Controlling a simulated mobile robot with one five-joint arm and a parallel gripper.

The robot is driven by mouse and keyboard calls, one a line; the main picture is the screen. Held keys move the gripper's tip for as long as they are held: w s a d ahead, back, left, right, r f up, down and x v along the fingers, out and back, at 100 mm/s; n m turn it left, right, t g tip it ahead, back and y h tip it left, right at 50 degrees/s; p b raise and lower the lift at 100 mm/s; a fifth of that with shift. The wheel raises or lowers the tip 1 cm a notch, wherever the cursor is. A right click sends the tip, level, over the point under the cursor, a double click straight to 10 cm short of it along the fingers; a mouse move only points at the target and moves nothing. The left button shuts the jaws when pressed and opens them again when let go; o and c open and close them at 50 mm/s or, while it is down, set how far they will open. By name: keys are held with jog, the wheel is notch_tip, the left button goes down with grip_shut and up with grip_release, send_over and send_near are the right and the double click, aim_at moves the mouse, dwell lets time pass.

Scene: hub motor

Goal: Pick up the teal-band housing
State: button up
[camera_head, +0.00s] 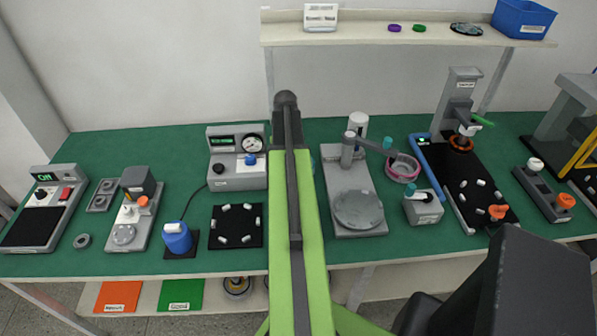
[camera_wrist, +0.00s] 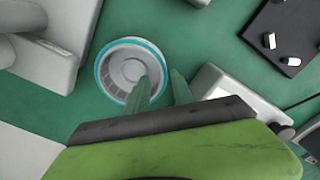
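The teal-band housing (camera_wrist: 122,62) is a round pale-grey part with a teal ring around its rim, on the green table in the wrist view. In the head view my arm hides most of it; a thin teal edge (camera_head: 313,165) shows just right of the arm. The fingers are not clear in the head view.
A grey gauge box (camera_head: 238,178) stands left of my arm, and a grey fixture with a round plate (camera_head: 358,209) stands right of it. A black mat with white pins (camera_head: 236,240) lies in front of the gauge box. A shelf (camera_head: 375,33) runs above the table.

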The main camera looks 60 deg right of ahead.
notch_tip(320, 180, down, 4)
jog(key=b, duration=0.3)
jog(key=shift+w+f, duration=0.1)
jog(key=shift+f, duration=0.15)
jog(key=shift+a+r, duration=0.1)
jog(key=shift+r, duration=0.1)
grip_shut()
dwell(0.7)
